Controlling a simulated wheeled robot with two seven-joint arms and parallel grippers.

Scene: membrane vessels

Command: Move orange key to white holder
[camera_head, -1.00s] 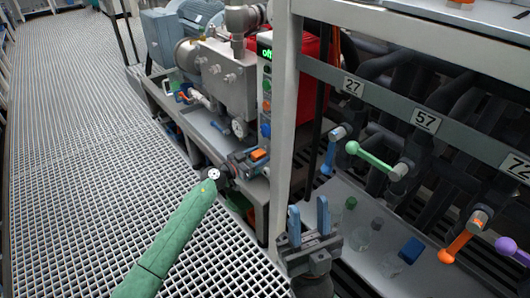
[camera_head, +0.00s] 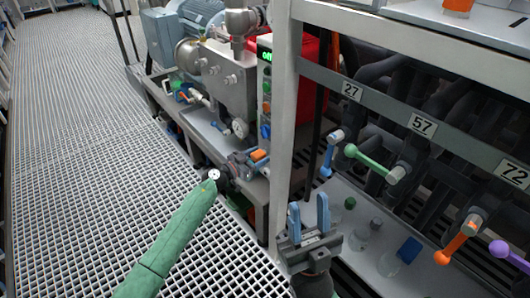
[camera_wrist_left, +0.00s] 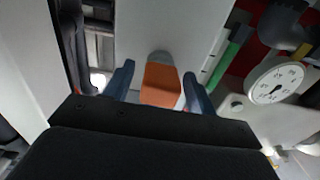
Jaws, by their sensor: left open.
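The orange block-like piece, which looks like the orange key (camera_wrist_left: 162,85), shows between the two blue fingers of my left gripper (camera_wrist_left: 158,88) in the left wrist view, against a pale panel. Gaps are visible on both sides of it. In the head view this orange piece (camera_head: 258,155) is small, at the end of my green left arm, beside my left gripper (camera_head: 250,159). My left gripper is open around it. My right gripper (camera_head: 309,219) is open and empty, its blue fingers pointing up. I cannot pick out the white holder with certainty.
A frame post (camera_head: 285,120) stands between the pump bench and the numbered rack. Green (camera_head: 370,160), orange (camera_head: 455,245) and purple (camera_head: 510,255) handles stick out of the rack. A dial gauge (camera_wrist_left: 277,88) is near my left gripper. The grated floor (camera_head: 80,150) at left is clear.

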